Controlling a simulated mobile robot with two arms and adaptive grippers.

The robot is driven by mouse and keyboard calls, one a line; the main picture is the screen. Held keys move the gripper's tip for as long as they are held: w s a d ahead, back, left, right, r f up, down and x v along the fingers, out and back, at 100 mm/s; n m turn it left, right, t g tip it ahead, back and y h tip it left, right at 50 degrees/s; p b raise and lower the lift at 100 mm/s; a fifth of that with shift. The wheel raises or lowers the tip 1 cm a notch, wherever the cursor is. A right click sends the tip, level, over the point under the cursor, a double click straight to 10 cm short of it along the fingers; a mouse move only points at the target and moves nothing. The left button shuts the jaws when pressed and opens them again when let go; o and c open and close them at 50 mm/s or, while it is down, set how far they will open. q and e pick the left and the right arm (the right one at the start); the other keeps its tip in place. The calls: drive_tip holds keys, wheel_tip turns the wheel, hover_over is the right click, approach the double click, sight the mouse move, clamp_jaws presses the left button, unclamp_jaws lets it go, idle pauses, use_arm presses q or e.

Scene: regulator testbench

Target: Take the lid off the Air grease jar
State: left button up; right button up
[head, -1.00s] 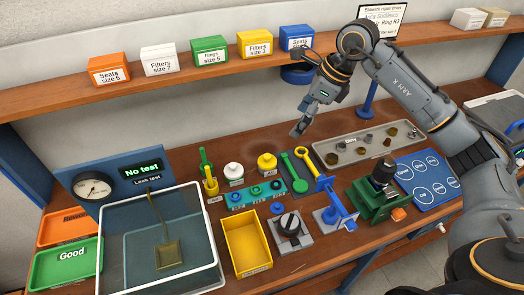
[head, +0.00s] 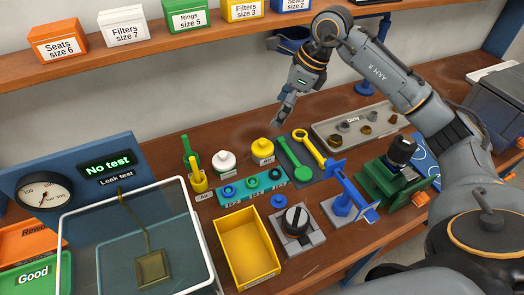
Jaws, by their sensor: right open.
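The Air grease jar (head: 262,152) is a small yellow jar with a yellow, knobbed lid (head: 263,142) on top. It stands upright on the bench behind the teal strip, with a small label on its front. My right gripper (head: 279,121) is open, pointing down above and slightly right of the jar, apart from it. Nothing shows between its fingers. My left gripper is not in view.
A white jar (head: 224,162) stands just left of the yellow one. Green (head: 295,157) and yellow (head: 308,145) wrench-like tools lie to its right. A grey tray (head: 325,132) lies behind right. A shelf with labelled boxes (head: 186,22) runs above.

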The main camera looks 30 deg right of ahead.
drive_tip(key=p, duration=0.2)
hover_over(264, 140)
drive_tip(key=s, duration=0.1)
drive_tip(key=f, duration=0.4)
drive_tip(key=d+f, duration=0.1)
drive_tip(key=f, duration=0.1)
drive_tip(key=shift+s+f, duration=0.1)
drive_tip(key=shift+f, duration=0.25)
drive_tip(key=shift+a+f, duration=0.2)
drive_tip(key=shift+f, duration=0.65)
drive_tip(key=p+x, duration=0.2)
drive_tip(key=x, duration=0.1)
drive_tip(key=shift+d+f, duration=0.1)
drive_tip(key=shift+f, duration=0.2)
drive_tip(key=shift+w+f, duration=0.3)
drive_tip(key=shift+f, duration=0.2)
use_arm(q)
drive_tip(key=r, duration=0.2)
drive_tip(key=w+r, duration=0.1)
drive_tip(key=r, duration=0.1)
use_arm(e)
drive_tip(key=shift+c, duration=0.2)
drive_tip(key=c, duration=0.8)
